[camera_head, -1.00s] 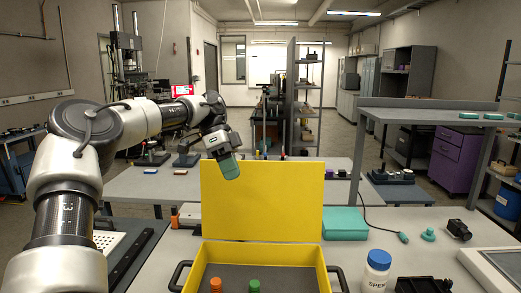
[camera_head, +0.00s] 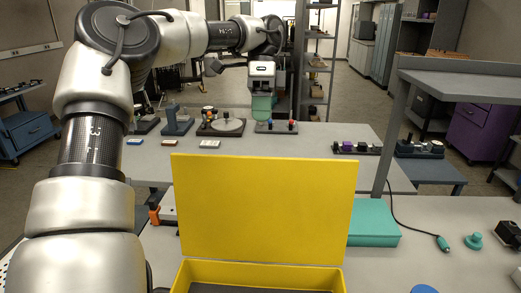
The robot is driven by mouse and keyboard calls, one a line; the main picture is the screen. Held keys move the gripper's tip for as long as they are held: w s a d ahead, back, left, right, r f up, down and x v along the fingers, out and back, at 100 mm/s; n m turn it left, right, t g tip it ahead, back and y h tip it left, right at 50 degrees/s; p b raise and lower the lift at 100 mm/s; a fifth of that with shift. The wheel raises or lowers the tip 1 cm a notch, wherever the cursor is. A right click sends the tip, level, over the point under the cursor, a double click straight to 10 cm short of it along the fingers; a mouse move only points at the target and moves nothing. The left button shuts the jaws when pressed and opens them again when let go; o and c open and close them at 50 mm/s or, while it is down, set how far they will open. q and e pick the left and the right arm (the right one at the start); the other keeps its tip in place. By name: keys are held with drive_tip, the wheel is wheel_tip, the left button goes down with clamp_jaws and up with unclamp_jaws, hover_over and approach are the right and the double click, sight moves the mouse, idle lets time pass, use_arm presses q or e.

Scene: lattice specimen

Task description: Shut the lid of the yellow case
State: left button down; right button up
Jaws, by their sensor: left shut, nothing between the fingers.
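The yellow case (camera_head: 262,274) stands open on the near table, cut off by the bottom edge of the picture. Its yellow lid (camera_head: 262,208) stands up from the far rim, close to upright, with its inner face toward me. My left gripper (camera_head: 262,114) is shut and empty. It points down and shows above the lid's top edge, seemingly beyond the lid. The case's contents are below the picture. My right gripper is not in view.
A teal box (camera_head: 373,224) lies right of the lid. A cable with a teal plug (camera_head: 442,243) and a teal knob (camera_head: 474,241) are farther right. A grey raised shelf (camera_head: 462,84) stands at right. A back table (camera_head: 345,137) holds small fixtures.

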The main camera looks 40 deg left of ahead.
use_arm(q)
drive_tip(key=p+x, duration=0.1)
drive_tip(key=x, duration=0.8)
drive_tip(key=shift+s, duration=0.2)
